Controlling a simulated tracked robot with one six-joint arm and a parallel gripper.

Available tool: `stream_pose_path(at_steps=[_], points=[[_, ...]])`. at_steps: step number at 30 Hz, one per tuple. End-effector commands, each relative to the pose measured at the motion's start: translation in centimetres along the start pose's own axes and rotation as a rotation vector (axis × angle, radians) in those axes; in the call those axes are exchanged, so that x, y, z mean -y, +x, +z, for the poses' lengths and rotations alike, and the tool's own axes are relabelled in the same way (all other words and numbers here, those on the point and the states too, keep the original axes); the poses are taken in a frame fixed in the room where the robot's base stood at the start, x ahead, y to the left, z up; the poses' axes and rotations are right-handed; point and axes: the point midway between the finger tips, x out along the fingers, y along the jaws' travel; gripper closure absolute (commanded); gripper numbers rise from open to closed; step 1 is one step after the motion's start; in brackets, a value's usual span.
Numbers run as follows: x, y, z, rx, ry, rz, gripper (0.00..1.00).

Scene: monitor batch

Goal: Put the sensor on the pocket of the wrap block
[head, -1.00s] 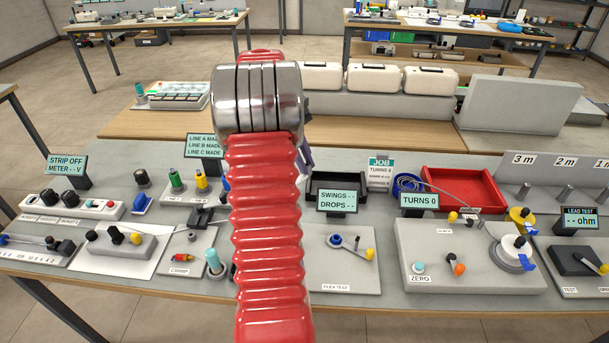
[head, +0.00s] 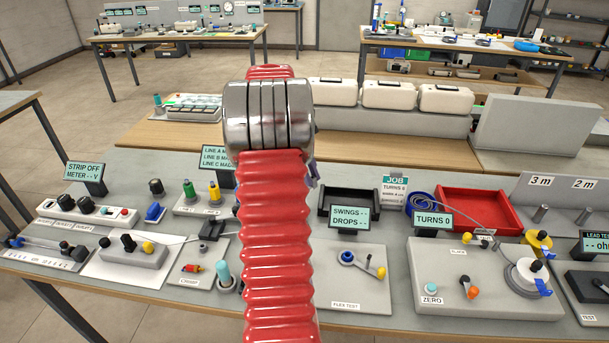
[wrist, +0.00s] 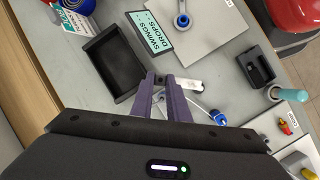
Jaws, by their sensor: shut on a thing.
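My gripper (wrist: 162,92) is shut on a small pale piece (wrist: 188,86), which looks like the sensor. Its end sticks out to the right of the fingers, and a thin white lead with a blue-and-white end (wrist: 217,117) shows beside it.
A black tray (head: 334,222) and a red tray (head: 505,223) stand behind the stations. The flex test plate (head: 345,290) lies left of the TURNS 0 block. A dark slotted block (wrist: 257,68) and a teal post (wrist: 290,95) show in the wrist view. Displays stand upright among them.

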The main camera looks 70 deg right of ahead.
Motion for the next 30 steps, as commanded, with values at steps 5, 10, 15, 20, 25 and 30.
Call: stream_pose_path(at_steps=[5, 10, 15, 20, 25, 30], points=[[4.6, -1.5, -3.8, -0.012, -0.046, 0.016, 1.0], [10.3, -2.9, -7.4, -0.024, -0.093, 0.034, 1.0], [16.4, -4.2, -10.4, -0.035, -0.14, 0.05, 1.0], [22.4, -5.2, -12.4, -0.044, -0.182, 0.066, 1.0], [29.0, -6.0, -14.0, -0.051, -0.228, 0.084, 1.0], [35.8, -6.5, -14.8, -0.057, -0.274, 0.101, 1.0]])
